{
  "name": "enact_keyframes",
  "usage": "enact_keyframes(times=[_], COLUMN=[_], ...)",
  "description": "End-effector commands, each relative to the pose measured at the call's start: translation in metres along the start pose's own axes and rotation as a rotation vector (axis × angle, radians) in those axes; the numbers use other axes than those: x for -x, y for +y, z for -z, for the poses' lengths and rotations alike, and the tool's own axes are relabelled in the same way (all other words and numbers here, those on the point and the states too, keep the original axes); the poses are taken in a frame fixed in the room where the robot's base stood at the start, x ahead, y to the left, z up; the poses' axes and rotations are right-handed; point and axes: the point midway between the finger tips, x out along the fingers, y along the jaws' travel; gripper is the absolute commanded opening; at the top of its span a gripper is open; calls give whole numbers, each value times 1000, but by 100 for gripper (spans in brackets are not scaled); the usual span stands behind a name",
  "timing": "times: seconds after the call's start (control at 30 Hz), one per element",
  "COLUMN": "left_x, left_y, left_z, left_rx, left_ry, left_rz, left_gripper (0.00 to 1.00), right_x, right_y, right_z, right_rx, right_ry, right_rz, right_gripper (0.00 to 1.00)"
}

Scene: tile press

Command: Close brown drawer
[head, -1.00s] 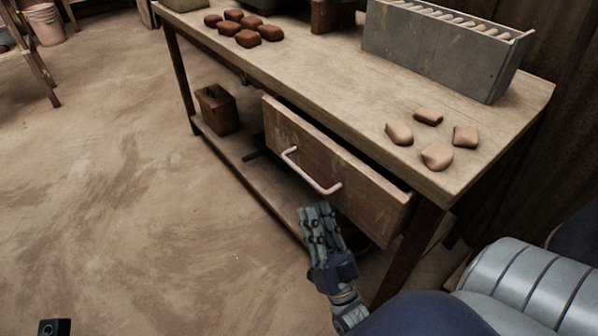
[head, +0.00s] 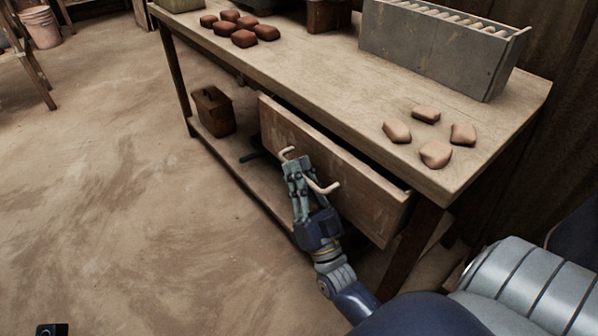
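The brown drawer (head: 362,196) under the workbench stands pulled out, with a dark gap showing between its front and the table. Its pale bar handle (head: 327,188) is partly covered by my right gripper (head: 296,164). The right gripper is at the drawer front, its fingers over the left-middle part of the handle. The fingers look close together, but I cannot tell whether they are shut around the bar or only in front of it. A small dark part at the bottom left edge may belong to my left arm; the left gripper cannot be made out.
The wooden workbench (head: 330,108) carries dark red lumps (head: 243,38), pale clay lumps (head: 435,154) and a grey box (head: 432,48). A small wooden box (head: 213,111) stands on the lower shelf. A bucket (head: 41,27) is far left. The floor left of the bench is clear.

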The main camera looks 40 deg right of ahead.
Motion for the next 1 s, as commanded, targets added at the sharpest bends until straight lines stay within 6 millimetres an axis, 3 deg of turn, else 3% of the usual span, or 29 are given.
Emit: enact_keyframes(times=[0.27,0.53,0.8,0.83,1.0], left_x=[-1,-6,-5,-5,-5], left_y=[0,0,0,0,0], left_z=[0,1,1,1,1], left_rx=[0,0,-1,-1,-1], left_ry=[-1,-1,-1,-1,0], left_rz=[0,0,0,0,0], left_gripper=[0,0,0,0,0], right_x=[0,-6,-6,-6,-6], right_y=[4,41,44,44,44], right_z=[0,6,6,6,6], right_rx=[1,2,2,2,2], right_ry=[-1,-1,0,0,1], right_rz=[1,0,-5,-5,-4], right_gripper=[0,0,0,16,18])
